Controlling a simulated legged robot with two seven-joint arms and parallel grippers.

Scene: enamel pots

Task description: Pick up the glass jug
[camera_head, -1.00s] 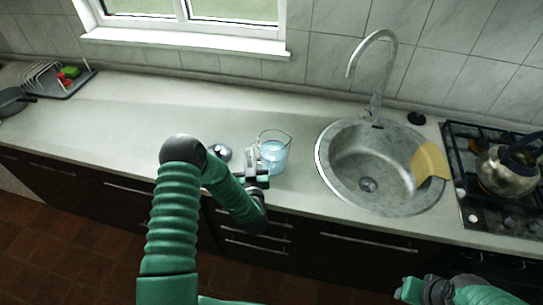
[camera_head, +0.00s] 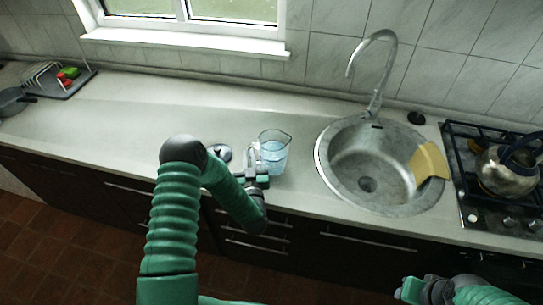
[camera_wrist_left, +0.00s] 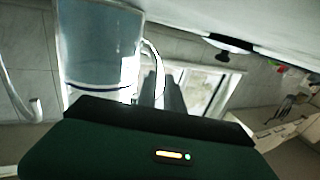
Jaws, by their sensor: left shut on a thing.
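The clear glass jug (camera_head: 275,151) holds bluish water and stands upright on the counter, left of the sink, in the head view. In the left wrist view the jug (camera_wrist_left: 100,45) fills the upper left, with its curved handle (camera_wrist_left: 153,65) beside the fingers. My left gripper (camera_head: 254,163) is at the handle side of the jug and is shut on the handle. The fingertips are partly hidden by the glass and the wrist. My right gripper (camera_head: 412,290) is low at the right edge area, far from the jug; its fingers do not show clearly.
The round steel sink (camera_head: 368,188) with a yellow cloth (camera_head: 429,162) and tall faucet is right of the jug. A kettle (camera_head: 508,172) stands on the hob. A small dark round object (camera_head: 221,153) lies left of the jug. The left counter is clear up to the dish rack (camera_head: 62,82).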

